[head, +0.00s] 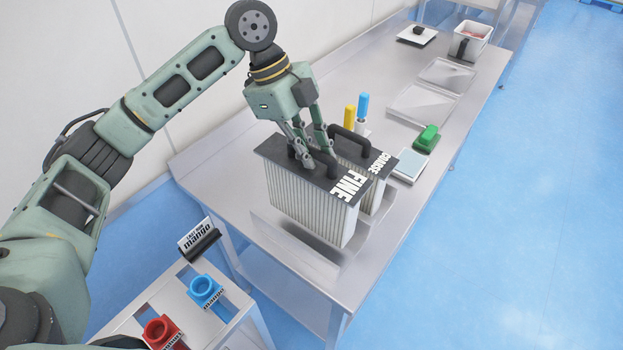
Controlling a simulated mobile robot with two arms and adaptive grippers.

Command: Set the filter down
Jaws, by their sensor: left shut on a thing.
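A box-shaped filter marked FINE (308,206), with a black top and pale pleated sides, is at the near end of the steel table. My left gripper (316,160) is shut on its black handle from above. The filter is upright and looks held a little above a low metal rack (295,243); whether its bottom touches anything I cannot tell. A second filter marked COARSE (381,165) stands close behind it, partly hidden, with its own black handle. My right gripper does not show.
Yellow (350,117) and blue (363,106) handled tools stand behind the filters. A green block (427,138), clear trays (425,108) and a white container (470,42) lie farther back.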

